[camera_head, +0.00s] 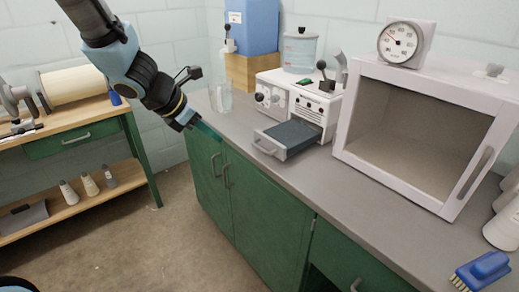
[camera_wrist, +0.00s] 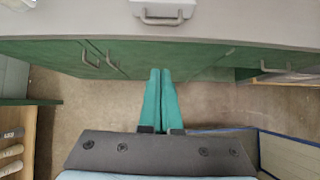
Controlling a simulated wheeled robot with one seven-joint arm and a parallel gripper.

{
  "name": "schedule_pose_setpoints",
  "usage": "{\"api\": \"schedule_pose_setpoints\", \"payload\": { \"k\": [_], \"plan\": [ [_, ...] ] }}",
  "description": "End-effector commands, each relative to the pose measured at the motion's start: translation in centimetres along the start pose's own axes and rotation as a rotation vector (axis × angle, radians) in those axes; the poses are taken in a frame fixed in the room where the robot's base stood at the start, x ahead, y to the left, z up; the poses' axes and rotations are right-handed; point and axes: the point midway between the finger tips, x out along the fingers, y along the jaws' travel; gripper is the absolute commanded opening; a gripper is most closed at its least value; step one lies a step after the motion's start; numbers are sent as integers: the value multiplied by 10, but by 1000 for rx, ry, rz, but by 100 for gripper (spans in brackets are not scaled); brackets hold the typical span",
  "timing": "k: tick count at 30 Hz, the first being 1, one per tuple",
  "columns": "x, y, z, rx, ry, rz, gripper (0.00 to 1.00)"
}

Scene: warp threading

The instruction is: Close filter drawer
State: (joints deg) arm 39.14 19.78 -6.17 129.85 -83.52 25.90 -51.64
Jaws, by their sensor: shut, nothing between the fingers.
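The filter drawer (camera_head: 287,140) is pulled out from the front of the white machine (camera_head: 296,100) on the grey counter. It has a dark top and a pale handle at its front edge. In the wrist view the handle (camera_wrist: 162,14) shows at the top, above the counter edge. My gripper (camera_head: 210,132) is to the left of the drawer in the head view, in front of the counter and apart from the handle. Its teal fingers (camera_wrist: 160,75) are together in the wrist view with nothing between them.
A white open-fronted box (camera_head: 345,125) with a gauge (camera_head: 402,42) on top stands right of the machine. A clear glass (camera_head: 221,97) stands on the counter to the left. A blue brush (camera_head: 482,271) lies at the right front. Green cabinet doors (camera_head: 240,195) are below.

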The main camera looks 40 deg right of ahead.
Motion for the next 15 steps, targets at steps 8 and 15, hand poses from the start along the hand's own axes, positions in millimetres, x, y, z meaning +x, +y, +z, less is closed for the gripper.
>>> {"api": "schedule_pose_setpoints", "payload": {
  "k": [8, 15],
  "plan": [
    [27, -3, 8, -59, -17, -4, 0],
    [75, -4, 8, -57, -16, -5, 0]
  ]
}}
